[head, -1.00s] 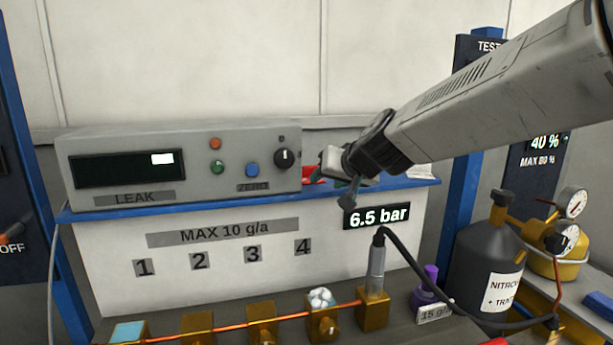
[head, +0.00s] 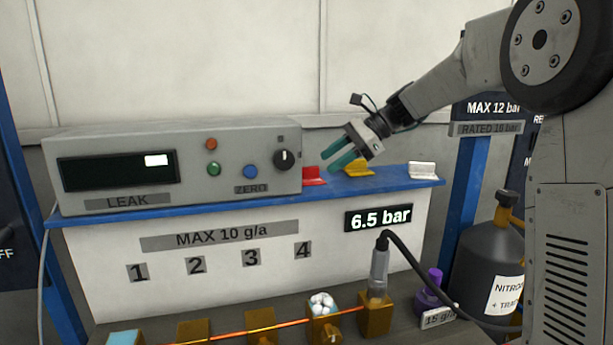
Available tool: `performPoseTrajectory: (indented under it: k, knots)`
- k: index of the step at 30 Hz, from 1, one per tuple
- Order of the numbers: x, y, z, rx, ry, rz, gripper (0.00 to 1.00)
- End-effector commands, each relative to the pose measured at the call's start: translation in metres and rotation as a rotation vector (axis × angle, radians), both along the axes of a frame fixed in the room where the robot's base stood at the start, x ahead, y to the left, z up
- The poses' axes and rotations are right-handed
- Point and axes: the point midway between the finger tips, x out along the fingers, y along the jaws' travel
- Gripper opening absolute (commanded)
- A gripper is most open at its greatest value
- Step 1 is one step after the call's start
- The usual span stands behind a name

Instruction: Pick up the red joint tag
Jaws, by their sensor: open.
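The red joint tag (head: 314,175) rests on the blue shelf, just right of the grey leak meter. It looks like a small folded red piece with an upright part. My gripper (head: 332,160) is open, with two teal fingers pointing down and left. In the picture the fingers lie just above and right of the red tag. They look apart from it, and nothing is held between them. How far they are from the tag in depth is hard to tell.
A yellow tag (head: 357,170) and a white tag (head: 422,170) stand further right on the blue shelf (head: 390,186). The leak meter (head: 190,165) stands left of the red tag. Below are brass blocks (head: 376,318), a black cable (head: 425,265) and a dark nitrogen cylinder (head: 482,265).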

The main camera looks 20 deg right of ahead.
Motion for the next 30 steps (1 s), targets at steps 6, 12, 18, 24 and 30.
performPoseTrajectory:
  k: [6, 12, 18, 24, 30]
  knots:
    - [0.031, -0.031, 0.006, 0.186, 0.225, -0.100, 0.44]
    - [0.036, -0.027, 0.002, 0.216, 0.264, -0.117, 0.44]
    - [0.039, -0.011, -0.007, 0.213, 0.261, -0.116, 0.44]
    - [0.043, 0.014, -0.020, 0.213, 0.261, -0.113, 0.44]
    - [0.046, 0.032, -0.030, 0.213, 0.261, -0.115, 0.44]
